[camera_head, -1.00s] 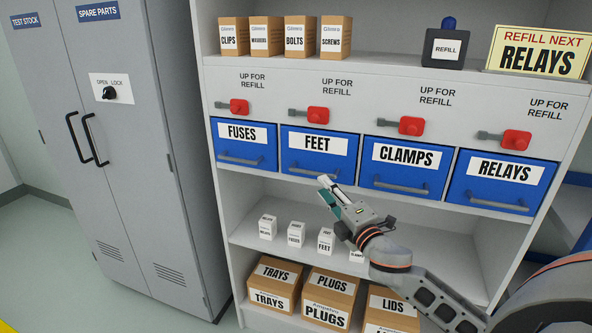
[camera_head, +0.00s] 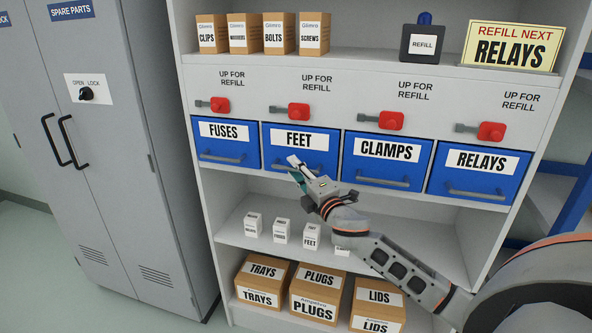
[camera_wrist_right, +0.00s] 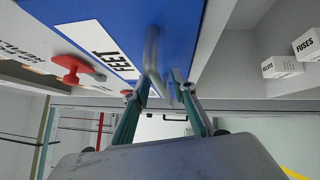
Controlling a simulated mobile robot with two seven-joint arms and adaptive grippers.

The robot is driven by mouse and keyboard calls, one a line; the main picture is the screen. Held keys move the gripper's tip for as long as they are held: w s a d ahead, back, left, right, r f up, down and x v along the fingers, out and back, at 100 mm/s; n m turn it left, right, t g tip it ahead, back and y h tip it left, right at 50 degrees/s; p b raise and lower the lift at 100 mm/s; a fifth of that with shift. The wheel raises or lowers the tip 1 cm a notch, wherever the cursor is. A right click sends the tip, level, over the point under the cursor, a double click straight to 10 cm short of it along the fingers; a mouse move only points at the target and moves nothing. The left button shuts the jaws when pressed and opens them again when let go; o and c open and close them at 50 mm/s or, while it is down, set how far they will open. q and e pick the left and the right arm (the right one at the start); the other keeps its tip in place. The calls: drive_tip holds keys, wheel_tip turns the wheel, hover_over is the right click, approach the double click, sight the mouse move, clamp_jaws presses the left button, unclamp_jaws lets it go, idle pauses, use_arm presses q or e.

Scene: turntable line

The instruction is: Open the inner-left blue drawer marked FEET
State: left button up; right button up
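The blue FEET drawer (camera_head: 325,143) is second from the left in the row and sits closed, flush with its neighbours. It also shows in the right wrist view (camera_wrist_right: 180,22), with its grey bar handle (camera_wrist_right: 152,55). My right gripper (camera_head: 294,166) is at the front of this drawer and hides most of the handle in the head view. In the right wrist view, the right gripper's fingers (camera_wrist_right: 160,88) are apart, with the handle's end between or just ahead of the tips; contact cannot be told. My left gripper is not in view.
Closed FUSES (camera_head: 224,154), CLAMPS (camera_head: 360,172) and RELAYS (camera_head: 448,184) drawers flank it. A red lever (camera_head: 298,111) sits above the FEET drawer. Small white boxes (camera_head: 281,232) stand on the shelf below. A grey cabinet (camera_head: 120,170) stands to the left.

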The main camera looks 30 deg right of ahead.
clamp_jaws()
drive_tip(key=shift+s+a, duration=0.4)
drive_tip(key=shift+a, duration=0.1)
drive_tip(key=s+a+p, duration=0.3)
drive_tip(key=s+a, duration=1.1)
drive_tip(key=a, duration=0.2)
drive_tip(key=shift+a, duration=0.25)
drive_tip(key=shift+s, duration=0.1)
unclamp_jaws()
